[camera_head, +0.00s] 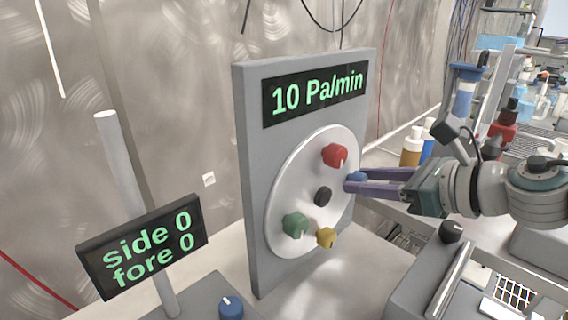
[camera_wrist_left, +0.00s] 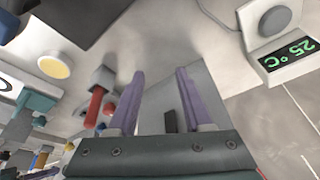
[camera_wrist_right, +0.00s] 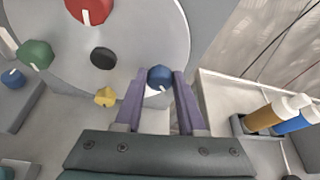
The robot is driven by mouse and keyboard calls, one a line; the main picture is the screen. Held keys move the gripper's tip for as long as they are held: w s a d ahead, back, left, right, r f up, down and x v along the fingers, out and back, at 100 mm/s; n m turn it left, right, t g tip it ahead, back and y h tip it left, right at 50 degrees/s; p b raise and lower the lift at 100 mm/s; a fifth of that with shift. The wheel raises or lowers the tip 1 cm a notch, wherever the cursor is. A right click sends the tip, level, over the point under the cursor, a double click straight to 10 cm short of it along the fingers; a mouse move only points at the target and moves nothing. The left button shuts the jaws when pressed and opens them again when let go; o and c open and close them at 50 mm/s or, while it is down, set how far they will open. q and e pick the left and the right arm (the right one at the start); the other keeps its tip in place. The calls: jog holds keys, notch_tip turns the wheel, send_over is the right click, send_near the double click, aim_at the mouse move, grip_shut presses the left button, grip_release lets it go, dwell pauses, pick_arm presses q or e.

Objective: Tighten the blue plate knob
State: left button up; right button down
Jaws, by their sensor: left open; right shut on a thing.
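The blue plate knob (camera_head: 356,177) sits at the right side of the round white plate (camera_head: 285,222) on an upright grey panel. My right gripper (camera_head: 352,186) reaches in from the right and is shut on this knob. In the right wrist view the blue knob (camera_wrist_right: 160,77) lies between the tips of the purple fingers (camera_wrist_right: 158,88). Red (camera_head: 334,155), green (camera_head: 295,225), yellow (camera_head: 326,237) and black (camera_head: 323,196) knobs are on the same plate. My left gripper (camera_wrist_left: 158,78) is open and empty in the left wrist view; it is not in the head view.
The panel display (camera_head: 315,92) reads 10 Pa/min. A sign (camera_head: 143,246) reads "side 0 fore 0", with another blue knob (camera_head: 231,308) below it. Brown and blue bottles (camera_head: 411,147) stand behind my right arm. A 25 °C display (camera_wrist_left: 288,58) shows in the left wrist view.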

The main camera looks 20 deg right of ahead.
pick_arm(q)
notch_tip(320, 180, down, 4)
jog(key=b, duration=0.3)
jog(key=shift+d, duration=0.15)
jog(key=shift+f+b, duration=0.9)
jog(key=shift+b, duration=0.25)
jog(key=shift+f+b, duration=0.3)
pick_arm(e)
jog(key=m+y, duration=0.1)
jog(key=m, duration=0.1)
jog(key=m+g+y, duration=0.1)
jog(key=m, duration=0.1)
jog(key=m+y, duration=0.1)
jog(key=y, duration=0.1)
jog(key=shift+w+d+f+m, duration=0.1)
jog(key=shift+d+f+m, duration=0.05)
jog(key=shift+d+m, duration=0.25)
jog(key=c, duration=0.5)
grip_release()
jog(key=shift+a, duration=0.1)
pick_arm(q)
jog(key=shift+r+p, duration=0.7)
pick_arm(e)
jog(key=v, duration=1)
